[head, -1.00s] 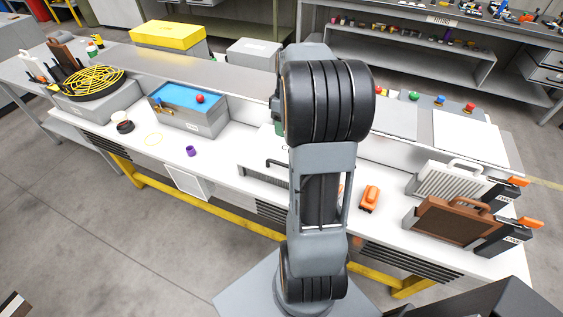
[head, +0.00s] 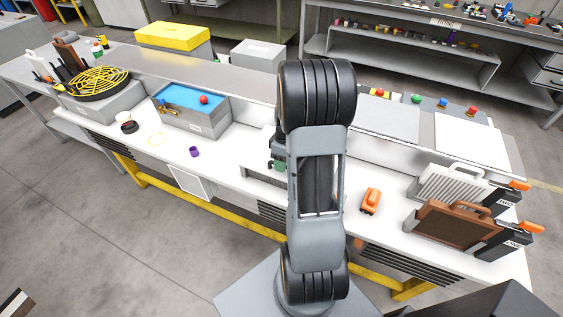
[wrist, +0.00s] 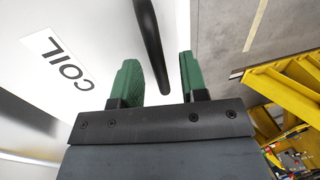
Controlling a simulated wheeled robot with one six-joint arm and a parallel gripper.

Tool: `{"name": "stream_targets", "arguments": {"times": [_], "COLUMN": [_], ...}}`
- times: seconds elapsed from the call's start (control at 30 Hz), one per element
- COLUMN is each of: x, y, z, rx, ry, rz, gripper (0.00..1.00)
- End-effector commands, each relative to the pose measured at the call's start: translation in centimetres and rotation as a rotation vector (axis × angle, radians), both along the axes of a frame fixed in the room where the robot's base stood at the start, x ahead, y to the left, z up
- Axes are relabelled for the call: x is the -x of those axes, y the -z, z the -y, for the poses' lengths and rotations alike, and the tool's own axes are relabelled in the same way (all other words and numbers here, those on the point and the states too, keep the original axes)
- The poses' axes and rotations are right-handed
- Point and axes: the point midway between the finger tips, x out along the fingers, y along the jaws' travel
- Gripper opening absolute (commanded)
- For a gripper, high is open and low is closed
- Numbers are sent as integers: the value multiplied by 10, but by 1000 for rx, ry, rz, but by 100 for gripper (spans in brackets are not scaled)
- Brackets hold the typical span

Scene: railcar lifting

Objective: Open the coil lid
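The coil lid (wrist: 35,95) is a white panel with a black-printed COIL label (wrist: 65,62) in the wrist view. A black handle bar (wrist: 148,35) comes down from the top of that view, its rounded end lying between the fingers. My gripper (wrist: 160,78) has two green fingers, spread apart with a gap visible on both sides of the bar. In the head view, my gripper (head: 279,160) is low over the white bench, mostly hidden behind my arm. The lid and handle are largely hidden there too.
On the bench, a purple ring (head: 194,152) and blue-topped box (head: 190,100) lie left, and an orange object (head: 371,200) lies right. Brown (head: 450,222) and white (head: 452,183) handled panels stand farther right. A yellow rail (wrist: 290,95) and floor show in the wrist view.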

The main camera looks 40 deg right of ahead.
Motion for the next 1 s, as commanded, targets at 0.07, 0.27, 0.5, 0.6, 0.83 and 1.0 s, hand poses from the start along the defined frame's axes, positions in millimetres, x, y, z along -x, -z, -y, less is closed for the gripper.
{"name": "stream_targets", "arguments": {"times": [0.07, 0.27, 0.5, 0.6, 0.83, 1.0], "x": [0, 0, 0, 0, 0, 0], "y": [0, 0, 0, 0, 0, -1], "z": [0, 0, 0, 0, 0, -5], "rx": [0, 0, 0, -1, -2, -4], "ry": [0, 0, 1, 0, 0, -1], "rz": [0, 0, 0, 0, -1, -2], "gripper": [40, 35, 12, 2, 0, 0]}}
